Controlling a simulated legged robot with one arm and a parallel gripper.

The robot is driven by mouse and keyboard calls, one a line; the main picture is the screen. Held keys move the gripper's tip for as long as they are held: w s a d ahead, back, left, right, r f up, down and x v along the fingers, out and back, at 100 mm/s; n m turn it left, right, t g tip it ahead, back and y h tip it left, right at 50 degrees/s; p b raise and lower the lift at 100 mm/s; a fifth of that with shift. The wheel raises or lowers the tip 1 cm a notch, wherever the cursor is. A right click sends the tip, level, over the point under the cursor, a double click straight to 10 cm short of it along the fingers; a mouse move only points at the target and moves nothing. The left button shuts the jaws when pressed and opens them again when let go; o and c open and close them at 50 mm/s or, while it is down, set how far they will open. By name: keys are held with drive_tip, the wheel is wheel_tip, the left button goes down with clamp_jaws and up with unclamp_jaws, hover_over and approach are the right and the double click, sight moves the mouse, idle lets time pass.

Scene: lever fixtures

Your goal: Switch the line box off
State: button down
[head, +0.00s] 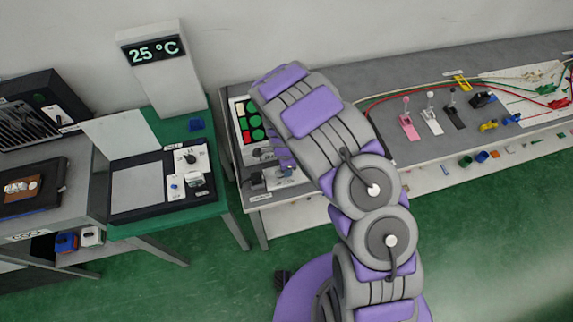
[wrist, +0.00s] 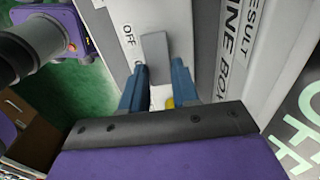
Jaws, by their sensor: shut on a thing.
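A small yellow part (wrist: 170,102) shows between the fingers. In the head view my gripper is at the box's front (head: 285,155).
Pink, white and black levers (head: 431,112) stand on the bench to the right, with cables behind. A green table (head: 205,205) with a dark-framed panel and a 25 °C display (head: 155,50) is at the left. Green floor is clear in front.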

drive_tip(key=shift+w, duration=0.15)
drive_tip(key=c, duration=0.8)
unclamp_jaws()
drive_tip(key=shift+a, duration=0.1)
drive_tip(key=shift+c, duration=0.2)
wheel_tip(320, 180, up, 17)
drive_tip(key=shift+a+r+p, duration=0.15)
drive_tip(key=shift+a+p, duration=0.25)
